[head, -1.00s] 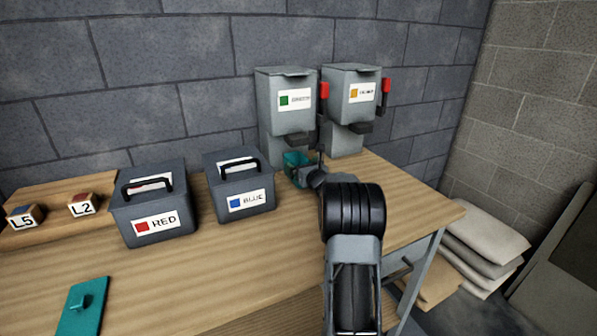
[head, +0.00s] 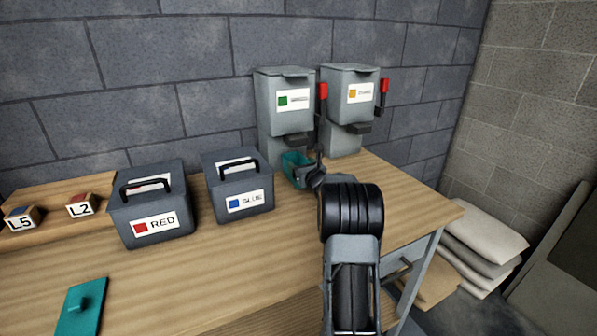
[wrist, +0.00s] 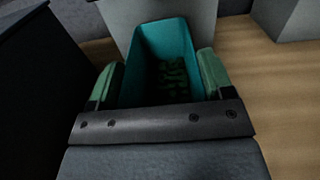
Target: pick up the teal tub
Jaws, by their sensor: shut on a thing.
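The teal tub (head: 293,165) is an open-topped box at the foot of the green-labelled dispenser (head: 287,105). My gripper (head: 300,180) is at its near side, partly hidden by my own arm. In the wrist view, the two green finger pads of my gripper (wrist: 158,85) press on the left and right walls of the teal tub (wrist: 152,44). Small dark green pieces lie on the tub's floor. I cannot tell whether the tub touches the table.
A grey box labelled BLUE (head: 240,190) stands close left of the tub, and one labelled RED (head: 150,205) further left. A yellow-labelled dispenser (head: 352,95) stands to the right. A teal lid-like plate (head: 81,308) lies front left. The front middle of the table (head: 230,270) is clear.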

